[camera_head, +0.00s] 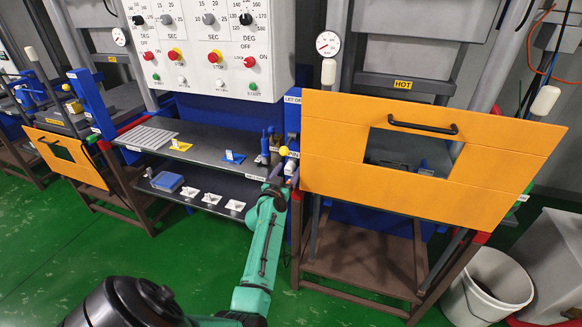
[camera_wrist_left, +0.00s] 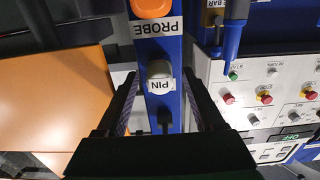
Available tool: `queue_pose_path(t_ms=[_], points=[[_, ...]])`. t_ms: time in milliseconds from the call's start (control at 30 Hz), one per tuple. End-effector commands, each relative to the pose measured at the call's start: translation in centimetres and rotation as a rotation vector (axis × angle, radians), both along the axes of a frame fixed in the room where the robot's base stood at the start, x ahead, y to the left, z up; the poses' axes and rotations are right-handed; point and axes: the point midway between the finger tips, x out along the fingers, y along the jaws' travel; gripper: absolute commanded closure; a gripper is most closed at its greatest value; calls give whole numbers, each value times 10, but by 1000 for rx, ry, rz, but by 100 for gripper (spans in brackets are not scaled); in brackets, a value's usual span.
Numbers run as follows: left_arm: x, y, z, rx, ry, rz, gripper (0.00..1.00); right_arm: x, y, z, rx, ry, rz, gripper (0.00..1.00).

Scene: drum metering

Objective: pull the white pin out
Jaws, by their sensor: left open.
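I cannot tell whether either finger touches the pin. In the head view my left gripper (camera_head: 281,172) is at the blue post (camera_head: 293,120) left of the orange door, and the wrist hides much of that spot. My right gripper is not in view.
An orange knob (camera_wrist_left: 153,8) labelled PROBE sits on the same post. The orange door (camera_head: 330,165) with a black handle stands close on the right. A grey shelf (camera_head: 205,140) with small parts is on the left, below a control panel (camera_head: 210,45).

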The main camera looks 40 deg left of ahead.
Motion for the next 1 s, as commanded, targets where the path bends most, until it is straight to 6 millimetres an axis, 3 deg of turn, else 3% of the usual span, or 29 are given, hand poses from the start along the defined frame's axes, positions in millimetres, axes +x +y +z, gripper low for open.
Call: queue_pose_path(t_ms=[400,467,600,1000], points=[[0,0,1,1,-2,0,30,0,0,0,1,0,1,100],[0,0,1,1,-2,0,50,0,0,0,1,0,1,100],[0,0,1,0,-1,0,100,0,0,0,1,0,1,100],[0,0,0,0,-1,0,100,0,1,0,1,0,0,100]])
